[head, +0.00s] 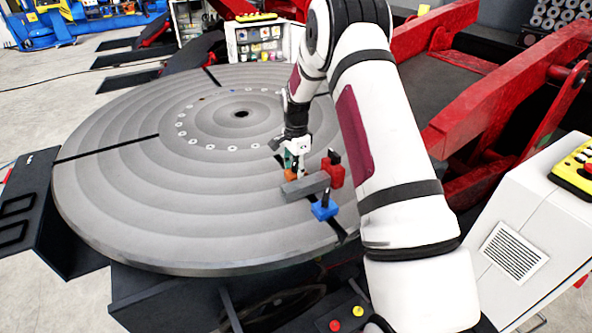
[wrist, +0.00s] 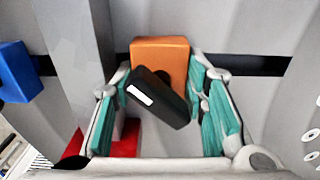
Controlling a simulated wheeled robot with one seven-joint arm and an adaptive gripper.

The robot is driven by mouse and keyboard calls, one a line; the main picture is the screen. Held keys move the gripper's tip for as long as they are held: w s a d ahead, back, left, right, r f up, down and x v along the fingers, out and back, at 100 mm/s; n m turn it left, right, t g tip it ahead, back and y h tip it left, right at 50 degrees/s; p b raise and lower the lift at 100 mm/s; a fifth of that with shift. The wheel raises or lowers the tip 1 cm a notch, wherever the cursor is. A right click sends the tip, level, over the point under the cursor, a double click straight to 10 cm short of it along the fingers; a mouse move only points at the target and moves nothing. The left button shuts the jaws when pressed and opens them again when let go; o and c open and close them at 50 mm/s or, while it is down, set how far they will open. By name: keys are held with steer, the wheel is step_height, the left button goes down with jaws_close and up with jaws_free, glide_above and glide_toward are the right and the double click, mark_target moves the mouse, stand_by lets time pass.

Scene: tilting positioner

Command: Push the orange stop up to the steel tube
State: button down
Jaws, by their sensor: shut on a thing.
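The orange stop (head: 290,174) is a small block with a black handle (wrist: 157,97) on the round table. In the wrist view the orange stop (wrist: 160,58) sits over a dark slot. My gripper (head: 295,160) is shut on the orange stop, with its teal-padded fingers on either side of it in the wrist view (wrist: 159,80). The grey steel tube (head: 305,187) lies beside the stop; in the wrist view the tube (wrist: 78,60) is left of it. A narrow gap shows between stop and tube there. The left finger partly covers the tube's near end.
A blue block (head: 324,210) stands on the tube's other side, and a red block (head: 333,172) stands near the tube's right end. The round grooved table (head: 110,195) is clear at left. A white cabinet (head: 525,230) stands at right.

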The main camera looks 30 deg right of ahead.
steer(key=shift+s, duration=0.15)
steer(key=shift+s, duration=0.15)
steer(key=shift+w+b, duration=0.75)
steer(key=shift+b, duration=0.2)
stand_by(2.0)
steer(key=shift+s, duration=0.2)
stand_by(0.5)
steer(key=shift+s+p, duration=0.45)
steer(key=shift+s, duration=0.1)
steer(key=shift+w+b, duration=0.75)
steer(key=shift+b, duration=0.35)
stand_by(1.8)
steer(key=shift+s, duration=0.1)
stand_by(0.5)
